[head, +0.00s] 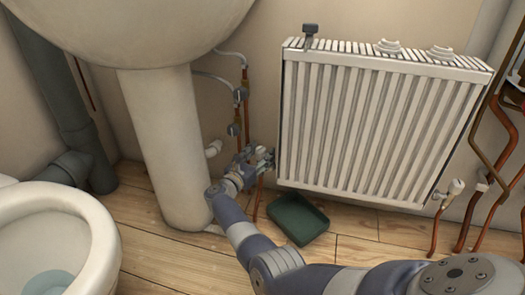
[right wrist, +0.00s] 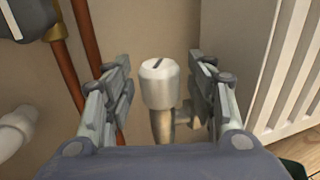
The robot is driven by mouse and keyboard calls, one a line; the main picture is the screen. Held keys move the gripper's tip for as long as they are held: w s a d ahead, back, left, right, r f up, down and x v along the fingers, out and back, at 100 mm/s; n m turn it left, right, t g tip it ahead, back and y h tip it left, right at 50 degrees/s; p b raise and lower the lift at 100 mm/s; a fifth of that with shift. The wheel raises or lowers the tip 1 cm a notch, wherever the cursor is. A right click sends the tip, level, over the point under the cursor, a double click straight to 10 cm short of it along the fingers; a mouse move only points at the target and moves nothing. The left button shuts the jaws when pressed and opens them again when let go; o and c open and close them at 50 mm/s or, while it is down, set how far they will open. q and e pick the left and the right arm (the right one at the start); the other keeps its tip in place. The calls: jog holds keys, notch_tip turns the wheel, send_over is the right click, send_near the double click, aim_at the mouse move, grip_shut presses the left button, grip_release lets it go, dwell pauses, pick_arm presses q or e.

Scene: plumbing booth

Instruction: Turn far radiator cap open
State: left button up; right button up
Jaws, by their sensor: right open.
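The white radiator (head: 375,125) hangs on the wall. In the right wrist view, a pale radiator cap (right wrist: 159,83) with a dark slot mark on its top stands upright on a metal valve stem. My right gripper (right wrist: 160,90) is open, with one finger on each side of the cap; a gap shows on both sides. In the head view, my right gripper (head: 264,156) is at the radiator's lower left corner, and its fingers hide the cap there. Another white valve cap (head: 456,187) is at the radiator's lower right corner. My left gripper is not in view.
Copper pipes with dark valves (head: 238,96) run left of the gripper, close to the sink pedestal (head: 165,145). A green tray (head: 297,218) lies on the floor below. White fittings (head: 388,46) and a dark-topped tool (head: 310,36) stand on the radiator. A toilet (head: 55,245) is at left.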

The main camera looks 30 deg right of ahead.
jog(key=c, duration=1.1)
jog(key=shift+o, duration=0.2)
